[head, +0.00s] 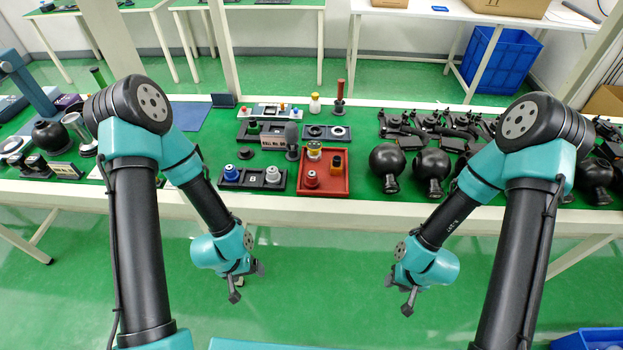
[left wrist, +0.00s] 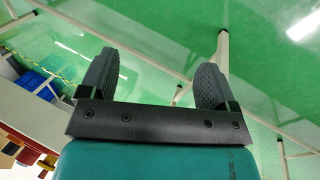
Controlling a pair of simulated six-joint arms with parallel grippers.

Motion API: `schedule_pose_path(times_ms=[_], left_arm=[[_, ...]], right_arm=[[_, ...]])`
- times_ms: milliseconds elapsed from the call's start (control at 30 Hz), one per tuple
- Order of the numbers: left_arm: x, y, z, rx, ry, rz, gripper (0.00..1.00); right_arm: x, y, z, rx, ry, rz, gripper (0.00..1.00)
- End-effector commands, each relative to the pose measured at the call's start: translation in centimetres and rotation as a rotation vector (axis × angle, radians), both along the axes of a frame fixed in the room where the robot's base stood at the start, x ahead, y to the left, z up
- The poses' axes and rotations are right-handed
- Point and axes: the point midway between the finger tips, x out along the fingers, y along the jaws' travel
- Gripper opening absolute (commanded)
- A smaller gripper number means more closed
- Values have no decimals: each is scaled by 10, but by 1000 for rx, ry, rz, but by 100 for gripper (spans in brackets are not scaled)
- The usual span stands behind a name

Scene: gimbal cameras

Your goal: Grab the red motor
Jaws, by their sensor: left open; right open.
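The red motor (head: 311,179) stands in the front left part of a shallow red tray (head: 337,187) on the green-topped bench. My left gripper (head: 248,283) hangs in front of the bench, below and to the left of the tray, well apart from the motor. In the left wrist view its two dark ridged fingers (left wrist: 158,65) are spread, with nothing between them. My right gripper (head: 398,296) hangs in front of the bench, below and to the right of the tray, open and empty. The red motor cannot be made out in the left wrist view.
A dark holder (head: 252,184) with a blue motor (head: 231,172) and a whitish motor (head: 272,174) stands left of the tray. A yellow-topped part (head: 314,150) and an orange-and-black part (head: 336,163) share the tray. Black round-headed devices (head: 432,163) crowd the right.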

Motion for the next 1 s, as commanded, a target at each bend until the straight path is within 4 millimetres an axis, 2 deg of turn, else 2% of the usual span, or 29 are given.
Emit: schedule_pose_path(times_ms=[433, 600, 867, 1000], left_arm=[[0, 0, 0, 0, 0, 0, 83], [0, 0, 0, 0, 0, 0, 71], [2, -1, 1, 0, 2, -9, 71], [13, -9, 5, 0, 16, -64, 71]], right_arm=[[0, 0, 0, 0, 0, 0, 43], [0, 0, 0, 0, 0, 0, 43], [0, 0, 0, 0, 0, 0, 43], [0, 0, 0, 0, 0, 0, 43]])
